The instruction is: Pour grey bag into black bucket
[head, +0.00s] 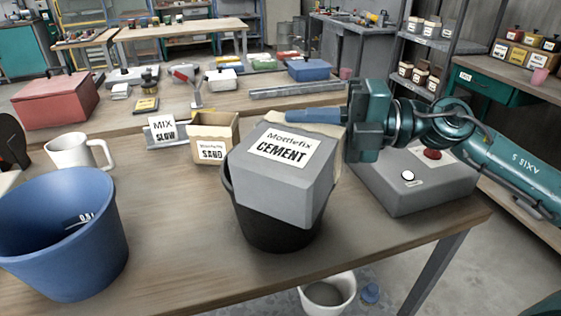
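The bucket stands upright on the table. My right gripper (352,125) is at the bag's upper right side, with the arm coming in from the right. My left gripper is not in view.
A blue bucket (62,235) and white mug (77,152) stand at the left. A sand box (213,138) and a "MIX SLOW" sign (163,129) stand behind the bag. A grey box with buttons (415,185) is at the right. The table's front middle is clear.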

